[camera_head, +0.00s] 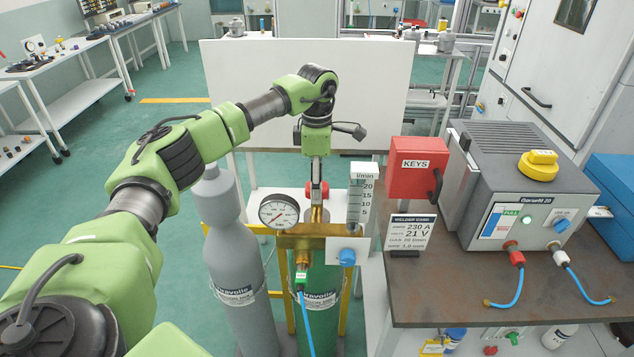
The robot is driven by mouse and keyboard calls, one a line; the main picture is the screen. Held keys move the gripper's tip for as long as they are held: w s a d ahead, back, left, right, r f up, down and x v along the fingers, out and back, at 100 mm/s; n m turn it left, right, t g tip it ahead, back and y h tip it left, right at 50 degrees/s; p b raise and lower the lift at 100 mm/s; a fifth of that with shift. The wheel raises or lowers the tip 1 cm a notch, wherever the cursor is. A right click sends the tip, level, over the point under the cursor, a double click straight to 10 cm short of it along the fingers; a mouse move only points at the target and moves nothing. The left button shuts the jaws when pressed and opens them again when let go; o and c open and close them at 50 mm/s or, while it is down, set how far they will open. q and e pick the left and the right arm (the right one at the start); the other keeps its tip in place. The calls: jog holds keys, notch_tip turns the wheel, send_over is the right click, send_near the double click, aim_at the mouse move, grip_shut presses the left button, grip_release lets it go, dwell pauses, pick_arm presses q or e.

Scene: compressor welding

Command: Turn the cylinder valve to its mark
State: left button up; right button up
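A green gas cylinder (321,285) stands upright in a yellow-framed stand at the centre. Its red valve handwheel (324,189) shows behind a brass regulator block (312,242). My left arm reaches in from the left, and my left gripper (316,192) points straight down at the handwheel. Its fingers are seen edge-on and overlap the handwheel, so I cannot tell whether they grip it or how far they are open. I cannot make out a mark on the valve. My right gripper is out of view.
A round pressure gauge (279,210) and a flow meter (357,203) stand in front. A grey cylinder (234,270) stands left. On the right bench (450,300) are a red KEYS box (412,180), a settings sign (409,236) and a welder (520,190). A white panel (240,75) stands behind.

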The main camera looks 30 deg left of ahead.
pick_arm(q)
jog(key=c, duration=0.6)
jog(key=n, duration=0.6)
jog(key=shift+r+n, duration=0.1)
jog(key=shift+n, duration=0.3)
jog(key=n, duration=0.6)
jog(key=n+p, duration=0.1)
jog(key=n, duration=0.5)
jog(key=shift+n, duration=0.3)
jog(key=n, duration=0.5)
jog(key=shift+w+r, duration=0.1)
jog(key=shift+n, duration=0.4)
jog(key=o, duration=1.1)
